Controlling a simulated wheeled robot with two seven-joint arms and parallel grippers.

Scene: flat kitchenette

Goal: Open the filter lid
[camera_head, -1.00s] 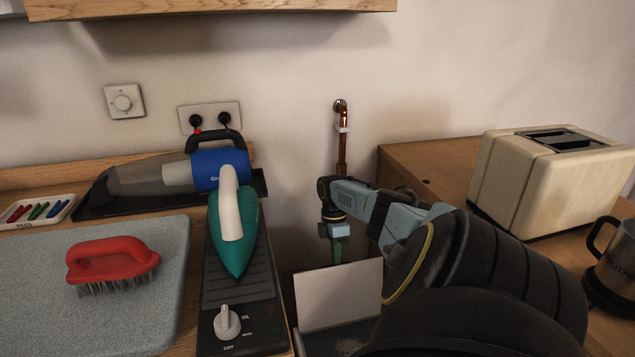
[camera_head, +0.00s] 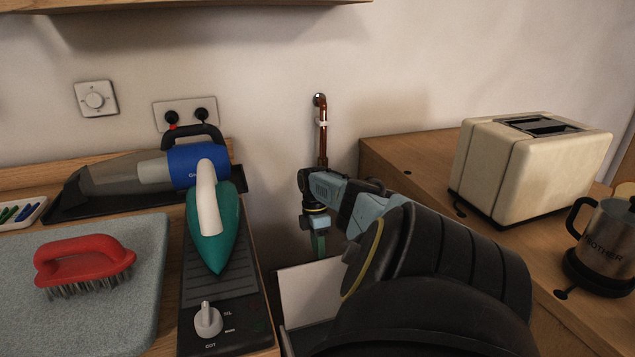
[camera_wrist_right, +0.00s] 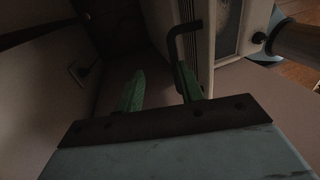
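My right gripper (camera_head: 316,245) points down in the gap between the two counters, behind a white upright panel (camera_head: 312,291). In the right wrist view its two green fingers (camera_wrist_right: 158,80) stand apart with nothing seen between them. A dark bent bar (camera_wrist_right: 180,42) is close to the right finger there, beside a pale box-like body (camera_wrist_right: 228,32); whether they touch is unclear. I cannot identify the filter lid for sure; the white panel may belong to it. Its lower part is hidden by my right arm. My left gripper is not in view.
Left counter: a teal iron (camera_head: 212,235), a handheld vacuum (camera_head: 150,172) and a red brush (camera_head: 85,262) on a grey mat. Right counter: a cream toaster (camera_head: 525,168) and a steel mug (camera_head: 607,240). A copper pipe (camera_head: 322,140) runs down the wall behind the gap.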

